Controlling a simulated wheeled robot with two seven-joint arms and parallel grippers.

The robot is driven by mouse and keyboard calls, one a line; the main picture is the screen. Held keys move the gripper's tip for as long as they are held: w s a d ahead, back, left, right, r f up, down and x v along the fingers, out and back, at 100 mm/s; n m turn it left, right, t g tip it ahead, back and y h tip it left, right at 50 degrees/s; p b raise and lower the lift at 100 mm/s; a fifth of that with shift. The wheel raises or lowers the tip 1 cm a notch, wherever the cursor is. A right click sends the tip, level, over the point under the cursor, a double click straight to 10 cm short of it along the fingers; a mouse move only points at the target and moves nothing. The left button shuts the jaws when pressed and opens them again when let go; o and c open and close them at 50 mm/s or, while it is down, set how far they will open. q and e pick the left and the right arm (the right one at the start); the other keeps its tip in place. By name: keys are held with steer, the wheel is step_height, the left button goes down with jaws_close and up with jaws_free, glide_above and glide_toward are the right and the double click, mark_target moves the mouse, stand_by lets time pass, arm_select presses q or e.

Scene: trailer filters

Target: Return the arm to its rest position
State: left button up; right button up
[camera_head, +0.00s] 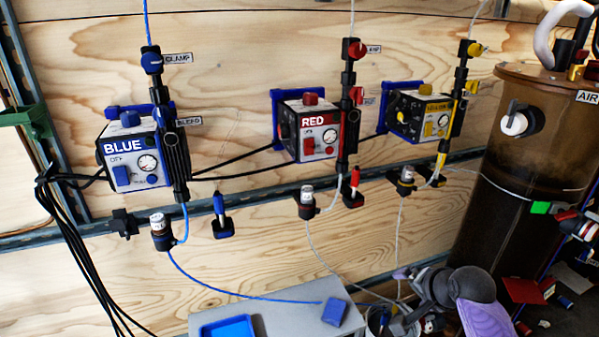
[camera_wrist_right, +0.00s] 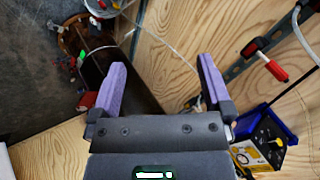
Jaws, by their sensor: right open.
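My right arm and gripper (camera_head: 445,297) show at the lower right of the head view, in front of the lower wall and left of the brown cylinder's base. In the right wrist view the right gripper (camera_wrist_right: 161,68) has its two purple-padded fingers wide apart, with nothing between them. My left gripper is in neither view. The blue unit (camera_head: 130,155), the red unit (camera_head: 312,128) and the yellow unit (camera_head: 420,113) hang on the plywood wall. The yellow unit also shows in the right wrist view (camera_wrist_right: 262,143).
A large brown cylinder (camera_head: 482,200) marked AIR stands at the right. A grey bench (camera_head: 268,315) with a blue tray (camera_head: 228,327) and a blue block (camera_head: 334,311) is below. Thin tubes and black cables hang along the wall. Red items lie on the floor at lower right.

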steer(key=w+d+r+n+t+h, duration=0.35)
steer(key=w+r+n+t, duration=0.25)
steer(key=r+n+t, duration=0.4)
steer(key=s+a+f+n+g, duration=0.1)
steer(key=s+f+g, duration=0.2)
steer(key=s+f, duration=0.55)
steer(key=s+f+g, duration=0.3)
steer(key=s+f, duration=0.2)
steer(key=f, duration=0.7)
steer(key=s+a+f+n+g, duration=0.1)
steer(key=s+f+g, duration=0.2)
steer(key=s+f, duration=0.6)
steer(key=s+f+g, duration=0.3)
steer(key=s+f, duration=0.1)
steer(key=s, duration=0.7)
steer(key=s+a+f+g, duration=0.1)
steer(key=s+f+g, duration=0.2)
steer(key=s, duration=0.8)
steer(key=s+a+f+g, duration=0.1)
steer(key=s+f, duration=0.4)
steer(key=s, duration=0.6)
steer(key=shift+s+a+f+g+y, duration=0.25)
steer(key=shift+f+g+y, duration=0.2)
steer(key=shift+g, duration=0.45)
